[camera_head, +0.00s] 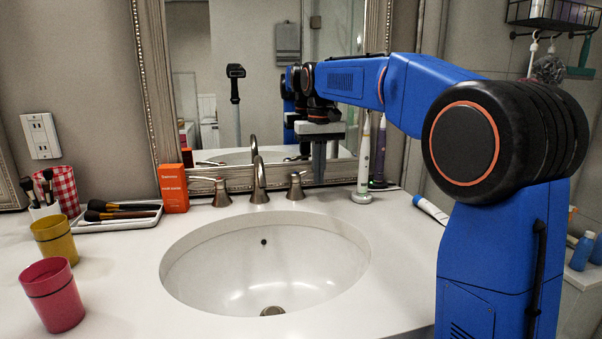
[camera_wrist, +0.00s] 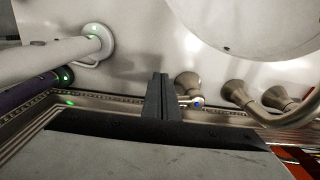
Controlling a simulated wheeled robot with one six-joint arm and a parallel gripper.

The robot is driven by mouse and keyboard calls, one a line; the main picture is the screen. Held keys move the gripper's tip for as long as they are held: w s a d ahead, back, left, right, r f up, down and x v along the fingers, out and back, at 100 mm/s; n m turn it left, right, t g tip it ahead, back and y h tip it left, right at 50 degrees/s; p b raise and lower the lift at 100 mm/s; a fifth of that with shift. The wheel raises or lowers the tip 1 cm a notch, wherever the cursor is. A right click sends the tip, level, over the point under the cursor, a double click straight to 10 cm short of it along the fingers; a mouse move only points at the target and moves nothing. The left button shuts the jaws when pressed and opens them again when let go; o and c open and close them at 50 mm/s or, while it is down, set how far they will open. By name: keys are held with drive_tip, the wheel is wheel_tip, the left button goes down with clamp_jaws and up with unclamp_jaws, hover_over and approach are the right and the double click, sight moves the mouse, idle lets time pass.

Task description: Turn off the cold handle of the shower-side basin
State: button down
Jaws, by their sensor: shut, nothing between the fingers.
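The white oval basin (camera_head: 265,233) is set in a pale counter. Its curved metal spout (camera_head: 259,170) stands at the back, between two metal handles. The right handle (camera_head: 296,185) is just left of my gripper (camera_head: 319,180). In the wrist view, the nearest handle (camera_wrist: 187,84) carries a blue mark, so it is the cold one. Its lever runs left and is partly hidden by the fingers. My gripper (camera_wrist: 160,78) is shut and empty, with its fingers pointing down close beside this handle. I cannot tell whether they touch. I can make out no water stream.
A white electric toothbrush (camera_head: 362,170) and a dark one (camera_head: 378,155) stand right of my gripper. The mirror frame (camera_head: 240,178) is close behind. A toothpaste tube (camera_head: 430,210) lies at right. An orange box (camera_head: 173,188), a brush tray (camera_head: 120,224) and cups (camera_head: 53,295) are at left.

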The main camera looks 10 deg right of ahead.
drive_tip(key=shift+w, duration=0.15)
drive_tip(key=shift+s, duration=0.65)
wheel_tip(320, 180, up, 7)
idle(0.4)
